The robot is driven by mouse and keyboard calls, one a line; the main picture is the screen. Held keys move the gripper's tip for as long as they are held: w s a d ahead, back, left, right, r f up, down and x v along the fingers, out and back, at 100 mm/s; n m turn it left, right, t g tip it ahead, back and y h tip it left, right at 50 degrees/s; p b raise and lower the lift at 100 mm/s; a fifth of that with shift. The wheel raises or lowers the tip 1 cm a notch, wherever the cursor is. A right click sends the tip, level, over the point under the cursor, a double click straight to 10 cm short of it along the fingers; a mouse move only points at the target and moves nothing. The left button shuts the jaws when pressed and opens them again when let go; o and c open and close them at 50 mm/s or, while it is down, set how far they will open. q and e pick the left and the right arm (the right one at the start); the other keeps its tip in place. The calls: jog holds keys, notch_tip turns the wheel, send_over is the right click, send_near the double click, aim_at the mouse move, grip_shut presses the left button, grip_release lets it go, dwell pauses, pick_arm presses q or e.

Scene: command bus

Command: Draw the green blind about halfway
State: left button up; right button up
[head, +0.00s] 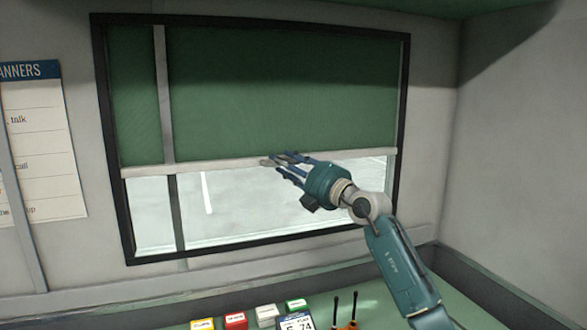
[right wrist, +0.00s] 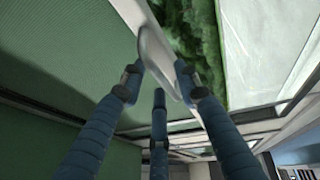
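The green blind (head: 285,90) covers the upper part of the window, a little over half its height. Its pale bottom bar (head: 215,164) runs across the window and also shows in the right wrist view (right wrist: 146,22). My right gripper (head: 274,162) is at the bar, right of the window's middle. In the right wrist view its blue fingers (right wrist: 158,75) close around the handle from both sides. My left gripper is not in view.
Below, a green counter holds coloured boxes (head: 236,320) and a radio-like item with two antennas (head: 347,325). A notice sheet (head: 45,150) hangs at left.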

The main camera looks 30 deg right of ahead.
jog(key=v, duration=1.1)
jog(key=shift+s, duration=0.35)
jog(key=shift+d+r, duration=0.1)
jog(key=shift+r, duration=0.05)
